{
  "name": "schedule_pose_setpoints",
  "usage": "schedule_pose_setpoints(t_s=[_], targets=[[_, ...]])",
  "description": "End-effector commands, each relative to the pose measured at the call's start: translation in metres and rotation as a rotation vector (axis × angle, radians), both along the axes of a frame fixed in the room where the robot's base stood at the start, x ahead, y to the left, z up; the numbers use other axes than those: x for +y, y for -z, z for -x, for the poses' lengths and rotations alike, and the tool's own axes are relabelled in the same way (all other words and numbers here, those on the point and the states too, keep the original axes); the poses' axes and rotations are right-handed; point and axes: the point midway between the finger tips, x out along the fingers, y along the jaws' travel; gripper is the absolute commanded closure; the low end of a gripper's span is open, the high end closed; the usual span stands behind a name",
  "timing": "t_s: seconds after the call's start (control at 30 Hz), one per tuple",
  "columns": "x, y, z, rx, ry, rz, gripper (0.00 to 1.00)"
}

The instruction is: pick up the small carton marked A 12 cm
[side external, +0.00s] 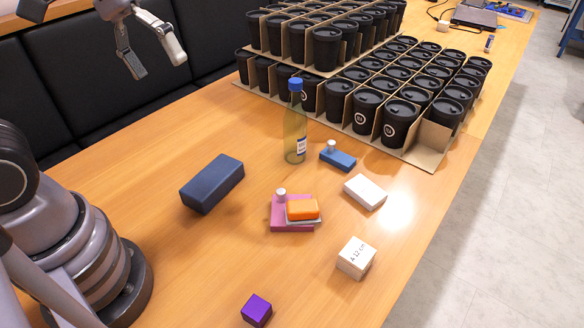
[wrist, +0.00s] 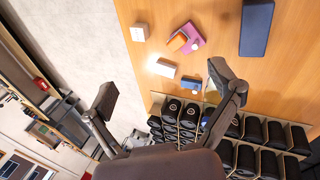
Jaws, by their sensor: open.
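The small white carton marked A 12 cm (side external: 356,258) stands on the table at the front right in the side external view, its lettering on the top face. In the wrist view the carton (wrist: 139,32) is near the top, beside the table's edge. My gripper (side external: 143,48) is high at the upper left in the side external view, far from the carton. Its fingers are spread wide with nothing between them. In the wrist view my gripper (wrist: 165,85) shows its two open fingers at the bottom, pointing up the picture.
A pink block (side external: 290,226) bears an orange block (side external: 302,209) and a small white cylinder. Around are a white block (side external: 365,191), dark blue box (side external: 212,183), purple cube (side external: 257,310), small blue block (side external: 338,159) and bottle (side external: 295,130). Lidded black cups (side external: 397,122) fill cardboard trays behind.

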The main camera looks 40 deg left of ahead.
Motion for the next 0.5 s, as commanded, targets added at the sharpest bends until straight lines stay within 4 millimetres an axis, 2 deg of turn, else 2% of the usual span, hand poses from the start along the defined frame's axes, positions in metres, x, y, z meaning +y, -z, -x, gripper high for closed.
schedule_pose_setpoints(t_s=[0.1, 0.27, 0.37, 0.5], targets=[[-0.046, 0.019, -0.031, 0.204, -0.066, 0.165, 0.10], [-0.107, 0.052, -0.070, 0.461, -0.198, 0.358, 0.10], [-0.142, 0.081, -0.094, 0.615, -0.304, 0.458, 0.10], [-0.188, 0.136, -0.124, 0.818, -0.481, 0.574, 0.10]])
